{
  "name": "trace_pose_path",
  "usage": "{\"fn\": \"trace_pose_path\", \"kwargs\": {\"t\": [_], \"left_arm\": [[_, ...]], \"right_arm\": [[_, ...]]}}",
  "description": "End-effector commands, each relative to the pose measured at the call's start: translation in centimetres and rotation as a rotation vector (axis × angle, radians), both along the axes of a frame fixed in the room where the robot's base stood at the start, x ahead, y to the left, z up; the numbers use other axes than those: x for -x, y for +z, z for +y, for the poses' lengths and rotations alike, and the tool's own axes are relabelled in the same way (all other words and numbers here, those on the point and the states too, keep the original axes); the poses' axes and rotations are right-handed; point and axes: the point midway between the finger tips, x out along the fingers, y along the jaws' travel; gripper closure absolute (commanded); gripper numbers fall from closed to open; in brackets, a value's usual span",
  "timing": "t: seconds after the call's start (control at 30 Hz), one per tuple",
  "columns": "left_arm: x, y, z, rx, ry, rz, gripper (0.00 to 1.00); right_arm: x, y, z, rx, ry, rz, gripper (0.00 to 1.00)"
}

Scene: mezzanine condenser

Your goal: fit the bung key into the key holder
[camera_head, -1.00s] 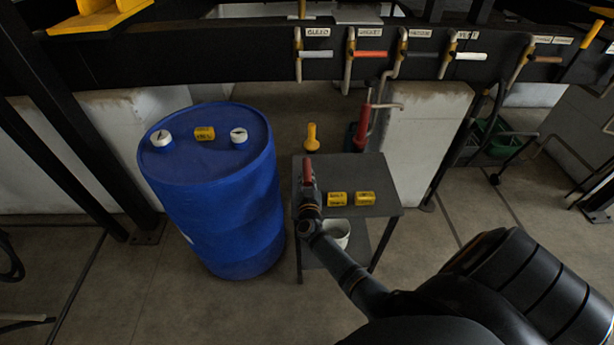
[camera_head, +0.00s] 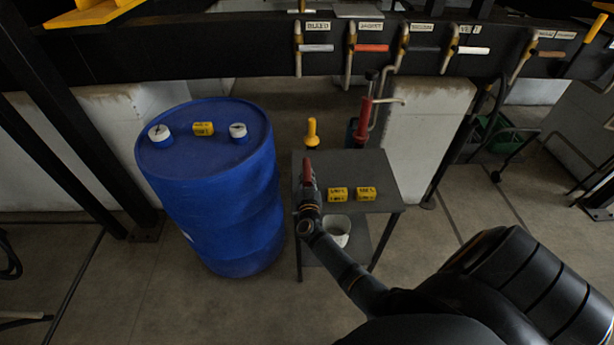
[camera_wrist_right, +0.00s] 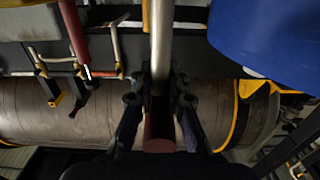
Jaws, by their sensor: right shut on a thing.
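The bung key shows in the right wrist view as a pale metal shaft (camera_wrist_right: 161,45) with a dark red handle between my fingers. My right gripper (camera_wrist_right: 159,100) is shut on the handle. In the head view my right gripper (camera_head: 308,192) is above the left part of a small grey table (camera_head: 375,165), and the red handle (camera_head: 307,172) sticks up from it. The key's far end is hidden in the head view. I cannot pick out the key holder for certain. My left gripper is in neither view.
A blue drum (camera_head: 225,190) with two white caps stands left of the table. Two yellow labelled blocks (camera_head: 337,194) lie on the tabletop. A yellow-handled thing (camera_head: 312,131) and a red upright handle (camera_head: 364,118) stand behind it. Several levers hang on the dark beam (camera_head: 200,55) above.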

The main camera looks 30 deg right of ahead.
Motion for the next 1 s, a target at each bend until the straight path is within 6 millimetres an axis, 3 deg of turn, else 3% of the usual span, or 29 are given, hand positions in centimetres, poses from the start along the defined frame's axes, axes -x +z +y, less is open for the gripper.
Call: {"fn": "trace_pose_path", "kwargs": {"t": [0.77,0.8,0.93,1.0], "left_arm": [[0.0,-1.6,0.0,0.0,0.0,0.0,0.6],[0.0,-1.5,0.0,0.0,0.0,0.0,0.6],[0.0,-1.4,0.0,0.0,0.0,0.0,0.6],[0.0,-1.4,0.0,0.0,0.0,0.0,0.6]], "right_arm": [[0.0,-2.0,0.0,0.0,0.0,-0.001,1.0],[0.0,-1.8,0.0,0.0,0.0,-0.001,0.8],[0.0,-1.8,0.0,0.001,0.0,-0.001,0.63],[0.0,-1.9,0.0,0.001,0.0,-0.001,0.59]]}}
